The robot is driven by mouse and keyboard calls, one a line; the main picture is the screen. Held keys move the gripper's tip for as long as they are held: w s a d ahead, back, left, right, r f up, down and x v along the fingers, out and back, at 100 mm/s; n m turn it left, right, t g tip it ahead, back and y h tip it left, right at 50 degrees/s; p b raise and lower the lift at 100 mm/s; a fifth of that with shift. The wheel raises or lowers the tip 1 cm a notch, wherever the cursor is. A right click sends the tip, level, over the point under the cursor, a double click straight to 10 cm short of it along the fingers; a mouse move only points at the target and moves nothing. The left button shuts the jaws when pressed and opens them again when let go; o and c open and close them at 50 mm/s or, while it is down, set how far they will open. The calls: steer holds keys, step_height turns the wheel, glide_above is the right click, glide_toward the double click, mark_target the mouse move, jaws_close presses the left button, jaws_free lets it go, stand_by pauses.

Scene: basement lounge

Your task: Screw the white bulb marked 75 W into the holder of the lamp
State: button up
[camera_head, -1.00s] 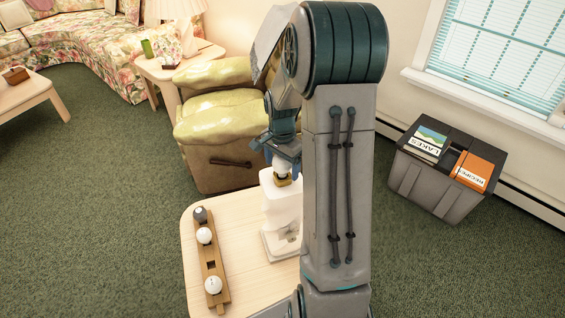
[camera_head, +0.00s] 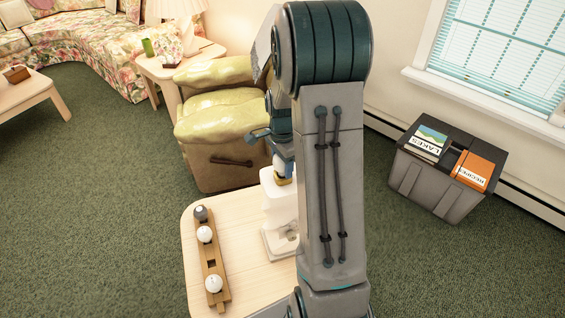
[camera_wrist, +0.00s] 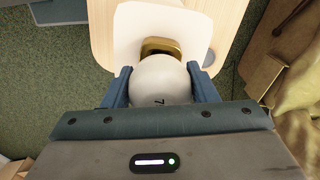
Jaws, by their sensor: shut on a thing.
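The white lamp (camera_head: 279,200) stands on the light wooden table, and its brass holder (camera_head: 285,181) is at the top. The lamp's white body (camera_wrist: 128,38) and brass holder (camera_wrist: 160,46) also show in the wrist view. My gripper (camera_wrist: 163,78) is shut on a round white bulb (camera_wrist: 160,84), with one blue finger on each side. The start of a printed mark, like a 7, shows on the bulb; the rest is hidden. The bulb is right at the holder, its base out of sight, so I cannot tell how deep it sits.
A wooden rack (camera_head: 212,264) on the table (camera_head: 245,215) holds a grey bulb (camera_head: 201,213) and two white bulbs (camera_head: 205,234) (camera_head: 214,283), with one empty square hole. A yellow-cushioned chair (camera_head: 222,110) stands behind the table. A grey bin (camera_head: 430,185) is at the right.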

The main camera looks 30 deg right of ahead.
steer(key=shift+m, duration=0.3)
steer(key=o, duration=1)
step_height(320, 180, up, 14)
steer(key=shift+f+b, duration=0.1)
steer(key=shift+b, duration=0.7)
steer(key=s+a+n+t, duration=0.1)
steer(key=s+a+n, duration=0.3)
steer(key=s+n, duration=0.2)
steer(key=s+a+n+t, duration=0.1)
steer(key=s+a+n, duration=0.4)
steer(key=s+n, duration=0.1)
steer(key=s+a+r+n+t, duration=0.1)
steer(key=s+a+n, duration=0.3)
steer(key=s, duration=0.3)
steer(key=shift+s+a+n, duration=0.2)
steer(key=shift+a+n, duration=0.1)
steer(key=shift+n, duration=0.6)
